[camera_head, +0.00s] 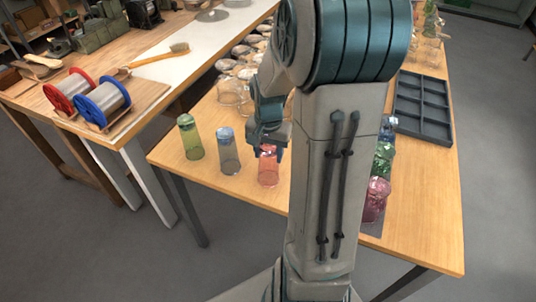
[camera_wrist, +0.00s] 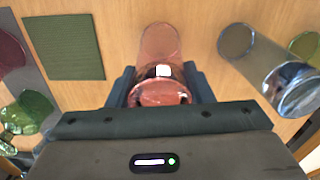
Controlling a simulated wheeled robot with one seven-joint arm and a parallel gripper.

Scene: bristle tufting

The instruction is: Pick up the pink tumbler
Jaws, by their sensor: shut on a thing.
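The pink tumbler (camera_head: 268,167) stands upright on the wooden table (camera_head: 215,178) near its front edge. It is clear pink and also shows in the wrist view (camera_wrist: 160,45), with its rim between my fingers. My gripper (camera_head: 267,143) comes down from above and is shut on the tumbler's upper part, one finger on each side in the wrist view (camera_wrist: 160,90). Part of the tumbler's top is hidden by my gripper in the head view. I cannot tell whether its base touches the table.
A blue tumbler (camera_head: 228,152) and a green tumbler (camera_head: 190,138) stand to the left. Several upturned glasses (camera_head: 232,90) are behind. A dark compartment tray (camera_head: 422,108) and green and pink glassware (camera_head: 376,195) are right, partly behind my arm. Bare table lies in front.

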